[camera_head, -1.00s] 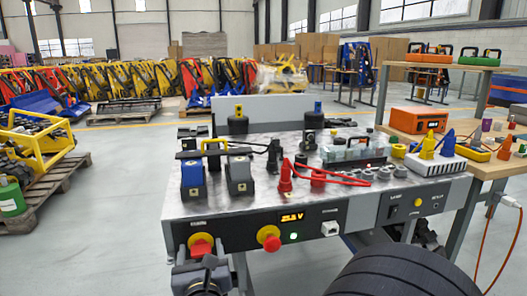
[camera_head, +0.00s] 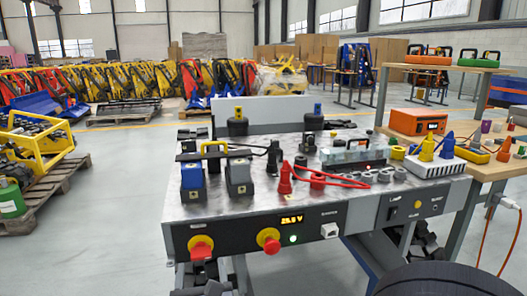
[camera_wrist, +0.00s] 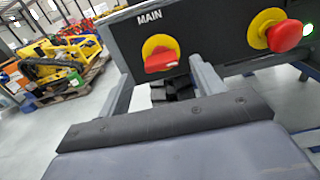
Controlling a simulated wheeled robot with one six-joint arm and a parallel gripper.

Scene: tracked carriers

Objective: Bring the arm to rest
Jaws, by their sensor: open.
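My gripper (camera_wrist: 160,72) shows in the wrist view with its two grey fingers apart and nothing held between them. It is in front of the cart's front panel (camera_wrist: 217,55). The red rotary MAIN switch (camera_wrist: 160,62) on its yellow disc appears between the fingers; I cannot tell the exact gap. The red mushroom button (camera_wrist: 288,36) is to the right. In the head view the same switch (camera_head: 201,247) and button (camera_head: 269,240) are on the panel of the metal-topped cart (camera_head: 330,206). The gripper is not clearly seen there.
The cart top holds blue and grey blocks (camera_head: 193,178), a red cable (camera_head: 320,180) and a clear-covered terminal box (camera_head: 352,152). A wooden bench (camera_head: 487,170) adjoins at right. Pallets (camera_head: 50,192) stand at left. Floor left of the cart (camera_head: 120,220) is clear.

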